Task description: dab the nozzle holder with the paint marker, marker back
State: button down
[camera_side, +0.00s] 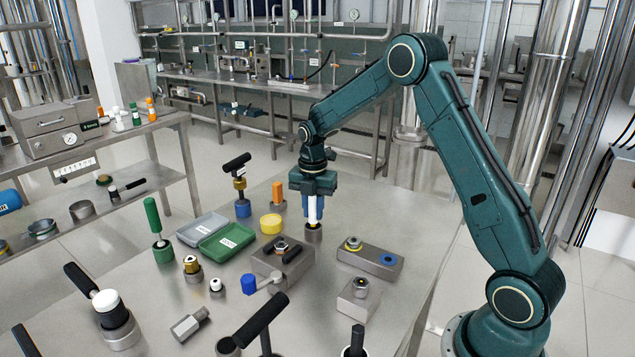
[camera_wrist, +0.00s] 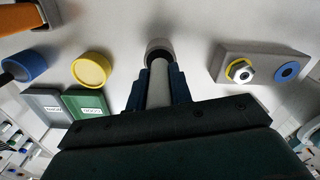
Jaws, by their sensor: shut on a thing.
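My gripper (camera_side: 313,213) points straight down near the middle of the table, its blue fingers shut on a white stick-like paint marker (camera_side: 312,204). The marker is upright, with its lower end in or at the mouth of a small grey cup (camera_side: 313,236). The wrist view shows the marker (camera_wrist: 159,82) between the fingers, reaching into the cup (camera_wrist: 158,46). Its tip is hidden. A grey block (camera_side: 382,263) with a yellow-ringed nut and a blue ring stands to the right. I cannot tell for sure which fitting is the nozzle holder.
A yellow round tub (camera_side: 271,224), an orange block (camera_side: 278,195) and a blue-based tool (camera_side: 243,208) stand left of the cup. Green (camera_side: 228,241) and grey (camera_side: 202,229) trays lie further left. A fixture block (camera_side: 269,270) and a smaller block (camera_side: 352,304) are nearer the camera.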

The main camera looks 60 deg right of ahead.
jog(key=shift+f, duration=0.1)
jog(key=c, duration=1.2)
grip_release()
jog(key=shift+o, duration=0.2)
notch_tip(320, 180, up, 14)
jog(key=shift+f, duration=0.1)
jog(key=shift+r, duration=0.2)
notch_tip(320, 180, up, 4)
jog(key=shift+f, duration=0.2)
